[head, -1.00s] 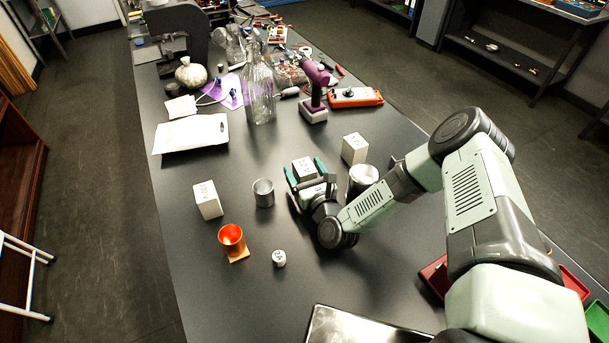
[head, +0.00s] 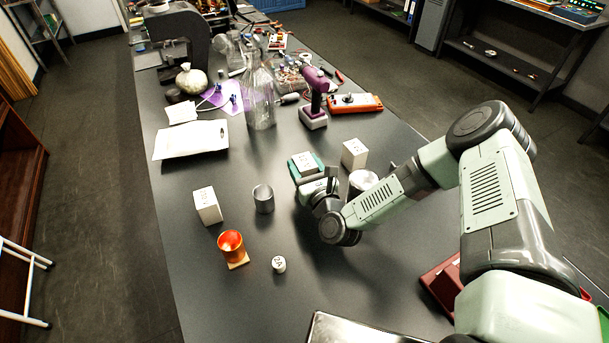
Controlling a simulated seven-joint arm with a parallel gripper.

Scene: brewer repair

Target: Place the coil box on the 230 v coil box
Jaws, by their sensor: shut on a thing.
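Three white boxes with dark lettering too small to read stand on the dark bench. One white box (head: 303,163) is between the teal fingers of my gripper (head: 307,165), which is shut on it. I cannot tell whether it touches the bench. A second white box (head: 354,154) stands just right of and beyond the gripper, apart from it. A third white box (head: 207,205) stands to the left. I cannot tell which of these is the 230 V coil box. My wrist hides the lower near side of the held box.
An orange cup (head: 231,246) and small white cylinder (head: 279,264) are nearer. A glass bottle (head: 260,95) and purple drill (head: 315,98) stand beyond.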

